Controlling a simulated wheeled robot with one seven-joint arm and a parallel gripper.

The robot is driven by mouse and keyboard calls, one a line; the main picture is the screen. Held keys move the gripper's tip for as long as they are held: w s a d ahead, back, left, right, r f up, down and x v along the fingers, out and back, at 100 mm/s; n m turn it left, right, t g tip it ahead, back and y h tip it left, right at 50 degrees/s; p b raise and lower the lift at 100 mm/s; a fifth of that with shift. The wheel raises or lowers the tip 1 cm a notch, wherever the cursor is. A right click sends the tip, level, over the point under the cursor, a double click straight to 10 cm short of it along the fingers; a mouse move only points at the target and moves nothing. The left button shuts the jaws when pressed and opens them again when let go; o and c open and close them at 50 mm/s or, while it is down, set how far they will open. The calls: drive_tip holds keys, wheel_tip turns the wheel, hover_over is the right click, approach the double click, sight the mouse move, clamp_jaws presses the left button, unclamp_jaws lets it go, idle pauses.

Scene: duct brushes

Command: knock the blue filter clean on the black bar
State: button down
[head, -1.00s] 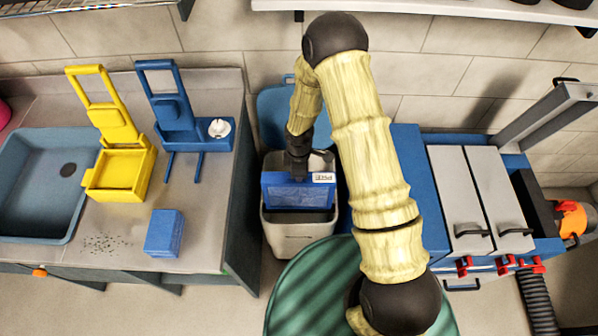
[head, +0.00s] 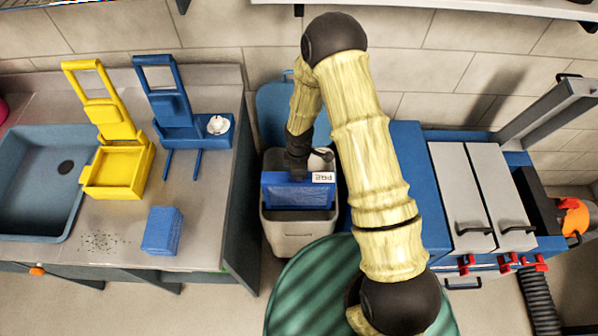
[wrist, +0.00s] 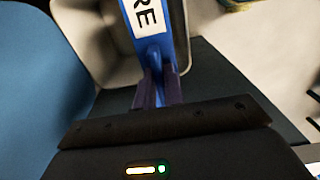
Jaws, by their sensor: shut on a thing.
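The blue filter (head: 298,193) is a flat framed panel with a white label. It hangs upright in the mouth of the grey bin (head: 293,236). My gripper (head: 297,174) is shut on its top edge. In the wrist view, my gripper's fingers (wrist: 158,88) pinch the blue frame of the filter (wrist: 152,45), label facing the camera. I cannot clearly make out the black bar; a small dark shape (head: 321,158) shows at the bin's back, partly behind my arm. Whether the filter touches the bin or a bar cannot be told.
A blue lid (head: 277,108) stands up behind the bin. At left is a counter (head: 205,228) with a blue block (head: 162,231), a yellow holder (head: 117,172), a blue stand (head: 178,110) and dark specks. At right is a blue unit (head: 422,160) with grey covers.

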drive_tip(key=shift+r+p, duration=0.35)
drive_tip(key=shift+r, duration=0.45)
drive_tip(key=shift+r+p, duration=2.3)
drive_tip(key=shift+r, duration=0.75)
